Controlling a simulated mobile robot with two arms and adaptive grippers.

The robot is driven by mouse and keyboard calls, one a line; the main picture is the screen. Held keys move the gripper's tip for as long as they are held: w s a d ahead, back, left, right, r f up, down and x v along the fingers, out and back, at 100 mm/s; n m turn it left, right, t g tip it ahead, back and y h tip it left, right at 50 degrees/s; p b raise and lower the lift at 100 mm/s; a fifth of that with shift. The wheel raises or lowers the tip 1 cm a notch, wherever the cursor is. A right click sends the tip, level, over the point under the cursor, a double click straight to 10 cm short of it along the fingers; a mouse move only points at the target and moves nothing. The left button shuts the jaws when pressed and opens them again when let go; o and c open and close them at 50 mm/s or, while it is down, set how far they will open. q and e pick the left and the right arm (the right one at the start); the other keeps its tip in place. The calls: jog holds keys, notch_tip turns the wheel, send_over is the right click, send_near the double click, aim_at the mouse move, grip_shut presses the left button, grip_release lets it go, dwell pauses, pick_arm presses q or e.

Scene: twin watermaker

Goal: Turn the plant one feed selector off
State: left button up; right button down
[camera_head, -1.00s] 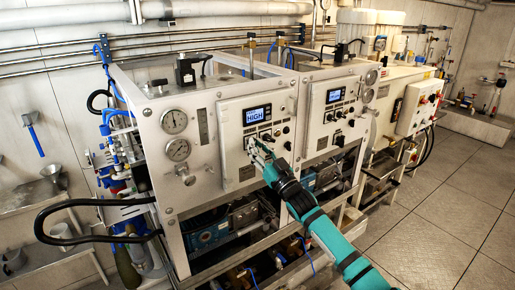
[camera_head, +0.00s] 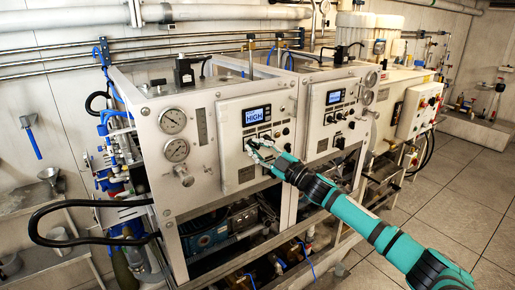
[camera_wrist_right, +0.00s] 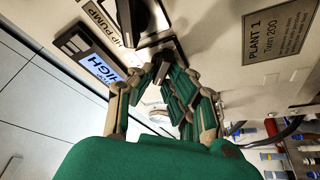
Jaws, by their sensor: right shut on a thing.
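The plant one panel (camera_head: 235,168) is the left white control panel, with a display reading HIGH (camera_head: 257,114). My right gripper (camera_head: 252,147) is at the lower-left of its row of controls. In the right wrist view my gripper (camera_wrist_right: 164,78) has its fingertips closed around a small dark selector knob (camera_wrist_right: 162,62). The fingers cover much of the knob, so its exact setting cannot be told. In the head view the knob is hidden behind the fingers. My left gripper is not in view.
A larger black knob (camera_wrist_right: 136,18) sits close by at the HP PUMP label (camera_wrist_right: 97,22). The PLANT 1 label (camera_wrist_right: 277,32) is on the same face. A second panel (camera_head: 325,125) stands to the right. Two gauges (camera_head: 174,135) are to the left. Floor (camera_head: 455,190) is clear at right.

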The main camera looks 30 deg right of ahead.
jog(key=shift+r+n+g+p, duration=0.2)
jog(key=shift+n+g+p, duration=0.2)
jog(key=shift+n, duration=1)
jog(key=c, duration=1.4)
grip_release()
jog(key=shift+f, duration=0.15)
jog(key=shift+o, duration=0.2)
jog(key=shift+s+d+f, duration=0.2)
jog(key=shift+s+f, duration=0.05)
jog(key=shift+s, duration=0.2)
jog(key=v, duration=1.1)
jog(key=shift+r+y, duration=0.2)
jog(key=shift+y, duration=0.2)
jog(key=shift+w+d+f, duration=0.1)
